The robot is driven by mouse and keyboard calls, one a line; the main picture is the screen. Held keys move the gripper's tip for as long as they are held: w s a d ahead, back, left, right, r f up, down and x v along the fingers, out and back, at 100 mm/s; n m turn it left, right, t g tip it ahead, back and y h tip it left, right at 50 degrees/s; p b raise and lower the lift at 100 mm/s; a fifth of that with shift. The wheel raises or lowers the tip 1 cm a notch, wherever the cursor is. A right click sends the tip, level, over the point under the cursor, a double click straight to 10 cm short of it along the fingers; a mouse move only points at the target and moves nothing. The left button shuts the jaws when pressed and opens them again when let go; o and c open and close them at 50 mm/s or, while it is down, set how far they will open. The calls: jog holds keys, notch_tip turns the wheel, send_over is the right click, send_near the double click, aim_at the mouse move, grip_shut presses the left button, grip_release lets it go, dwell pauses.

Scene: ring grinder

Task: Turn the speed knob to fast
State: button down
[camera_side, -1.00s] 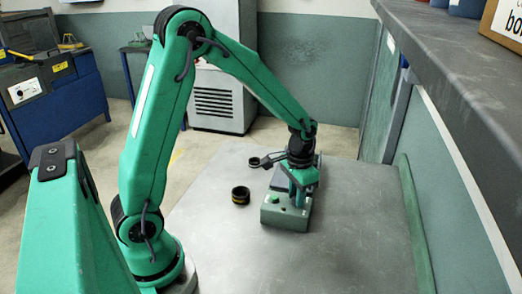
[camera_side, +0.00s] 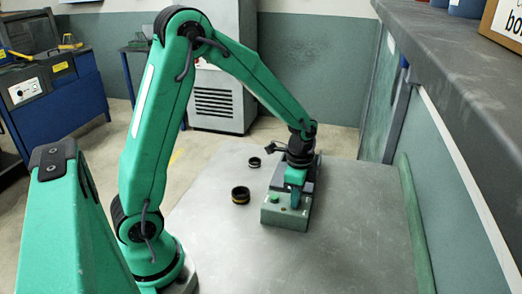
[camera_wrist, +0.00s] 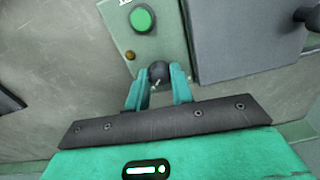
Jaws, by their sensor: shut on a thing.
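The grinder (camera_side: 272,217) is a grey-green box on the table, with a darker grey block behind its front panel. Its green round button (camera_wrist: 142,19) and a small brown spot (camera_wrist: 130,55) show on the panel in the wrist view. The speed knob (camera_wrist: 158,70) is a dark round knob between my fingertips. My gripper (camera_wrist: 158,80) is shut on it, with one teal finger on each side. In the side view my gripper (camera_side: 295,199) reaches down onto the panel and hides the knob.
Two dark rings stand on the table left of the grinder: a larger one (camera_side: 240,195) with a yellowish band and a smaller one (camera_side: 255,162) farther back. The table (camera_side: 345,240) is bare to the right and in front. A grey shelf (camera_side: 470,90) runs along the right.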

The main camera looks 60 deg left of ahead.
dwell(0.3)
jog(key=c, duration=1.2)
grip_release()
jog(key=shift+r, duration=0.15)
jog(key=shift+r, duration=3.8)
